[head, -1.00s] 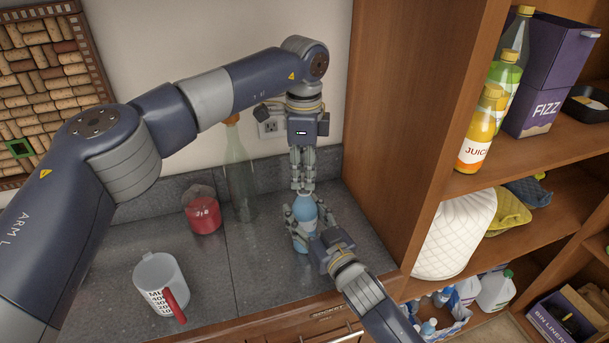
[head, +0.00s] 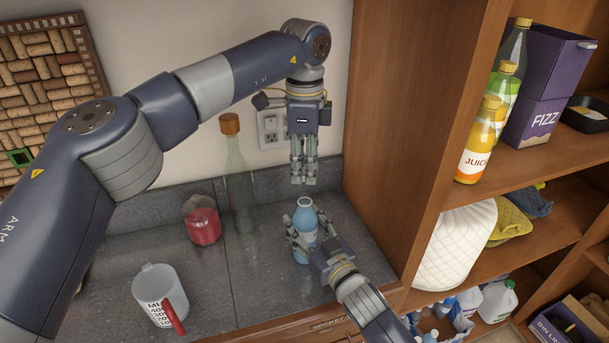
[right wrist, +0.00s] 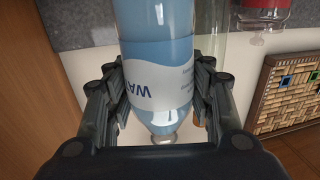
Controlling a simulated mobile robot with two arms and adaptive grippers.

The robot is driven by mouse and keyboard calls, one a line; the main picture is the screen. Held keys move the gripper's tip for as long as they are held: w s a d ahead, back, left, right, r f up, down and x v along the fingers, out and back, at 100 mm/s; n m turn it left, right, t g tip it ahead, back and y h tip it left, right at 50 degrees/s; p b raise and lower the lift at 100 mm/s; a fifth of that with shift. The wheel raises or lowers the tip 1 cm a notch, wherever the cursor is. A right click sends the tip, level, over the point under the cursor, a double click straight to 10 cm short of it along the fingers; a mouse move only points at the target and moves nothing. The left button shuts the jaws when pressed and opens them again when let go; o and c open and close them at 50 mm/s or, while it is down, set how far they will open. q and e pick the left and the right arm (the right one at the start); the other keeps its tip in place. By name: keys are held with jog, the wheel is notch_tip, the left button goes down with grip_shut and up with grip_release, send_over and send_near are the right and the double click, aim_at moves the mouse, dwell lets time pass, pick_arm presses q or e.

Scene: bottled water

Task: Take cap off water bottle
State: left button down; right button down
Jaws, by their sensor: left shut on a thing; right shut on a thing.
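The water bottle (head: 305,216) stands upright on the dark counter, blue with a white label. My right gripper (head: 308,232) is shut around its body from the front, with fingers on both sides. The right wrist view shows the bottle (right wrist: 160,60) upside down between the fingers, its bare neck low in the picture. My left gripper (head: 303,181) points straight down above the bottle, clear of its mouth. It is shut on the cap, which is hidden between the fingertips.
A tall glass bottle with a cork (head: 238,180), a red jar (head: 204,226) and a measuring cup with red handle (head: 158,293) stand left on the counter. A wooden shelf unit (head: 385,140) rises close on the right. An outlet (head: 271,128) is on the wall behind.

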jog(key=c, duration=0.6)
grip_release()
jog(key=shift+c, duration=0.2)
